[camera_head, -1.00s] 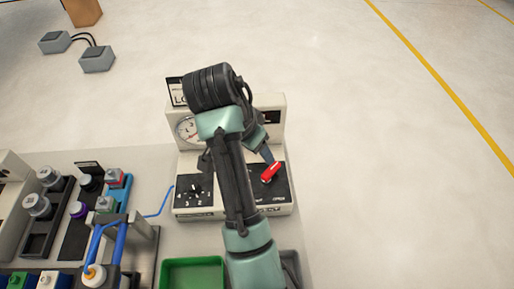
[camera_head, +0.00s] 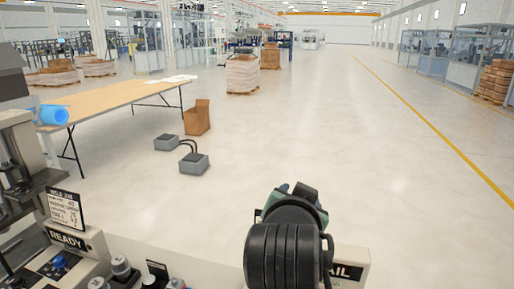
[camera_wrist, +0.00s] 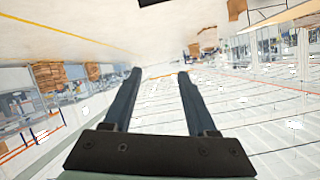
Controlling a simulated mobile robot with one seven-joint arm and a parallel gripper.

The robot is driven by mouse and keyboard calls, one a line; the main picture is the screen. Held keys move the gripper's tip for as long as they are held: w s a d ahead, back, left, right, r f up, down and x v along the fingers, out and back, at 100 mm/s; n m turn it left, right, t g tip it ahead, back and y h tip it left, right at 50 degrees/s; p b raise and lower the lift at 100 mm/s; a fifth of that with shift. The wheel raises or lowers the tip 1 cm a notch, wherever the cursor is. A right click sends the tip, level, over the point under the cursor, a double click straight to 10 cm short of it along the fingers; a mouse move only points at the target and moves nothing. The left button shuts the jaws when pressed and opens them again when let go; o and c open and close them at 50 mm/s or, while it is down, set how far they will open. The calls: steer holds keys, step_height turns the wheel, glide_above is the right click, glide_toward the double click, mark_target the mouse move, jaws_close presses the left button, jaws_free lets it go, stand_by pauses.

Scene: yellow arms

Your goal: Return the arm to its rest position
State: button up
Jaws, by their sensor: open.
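My arm (camera_head: 290,250) shows at the bottom centre of the head view as a dark ribbed joint with a teal link behind it. It stands in front of a pale panel (camera_head: 352,262) whose dark label ends in "AIL". My gripper is not visible in the head view. In the wrist view my gripper (camera_wrist: 158,76) has two dark fingers well apart with nothing between them. Behind them the hall appears upside down, with the floor at the top and the ceiling at the bottom.
A machine with a "READY" panel (camera_head: 67,240) stands at the lower left. A wooden-topped table (camera_head: 115,98), a cardboard box (camera_head: 197,117) and two grey boxes (camera_head: 194,164) joined by cables are beyond. The floor ahead and right is clear.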

steer(key=s+a+r+n+t+y, duration=0.1)
steer(key=s+a+r+t, duration=0.15)
steer(key=r, duration=0.35)
steer(key=s+a+r+n+t, duration=0.1)
steer(key=r+n+t, duration=0.15)
steer(key=r, duration=0.45)
steer(key=s+a+r+n+t+y, duration=0.2)
steer(key=s+r+t, duration=0.7)
steer(key=s+r, duration=0.6)
steer(key=shift+a+r+n, duration=0.5)
steer(key=shift+a+n, duration=0.05)
steer(key=shift+a, duration=0.55)
steer(key=shift+w, duration=0.1)
